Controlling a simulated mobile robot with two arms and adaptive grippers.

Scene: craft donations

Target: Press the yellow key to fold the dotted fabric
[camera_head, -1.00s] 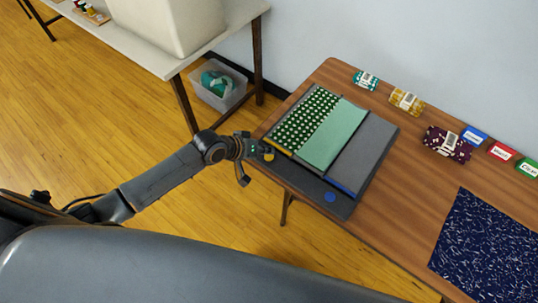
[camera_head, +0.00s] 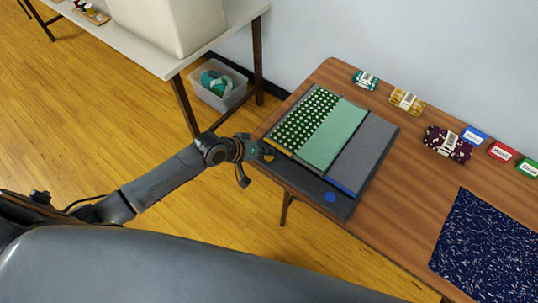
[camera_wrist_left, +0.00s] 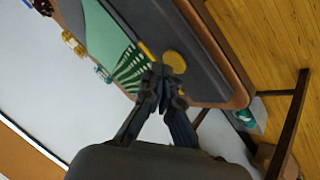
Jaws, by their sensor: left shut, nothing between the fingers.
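The green fabric with white dots (camera_head: 306,118) lies on the left part of a dark grey folding board (camera_head: 313,186). Beside it is a plain mint-green area (camera_head: 322,136). It also shows in the wrist view, with the dotted part (camera_wrist_left: 130,69) near my fingers. The round yellow key (camera_wrist_left: 174,61) is at the board's edge in the wrist view; in the head view my gripper hides it. My left gripper (camera_head: 267,153) is shut and empty, its fingertips right at the key. I cannot tell whether they touch it. My right gripper is out of view.
A round blue key (camera_head: 330,197) sits at the board's near right corner. Several fabric bundles, such as a dark purple one (camera_head: 447,144), and labelled boxes line the table's back. A navy patterned cloth (camera_head: 487,247) lies at right. A clear bin (camera_head: 218,87) stands on the floor.

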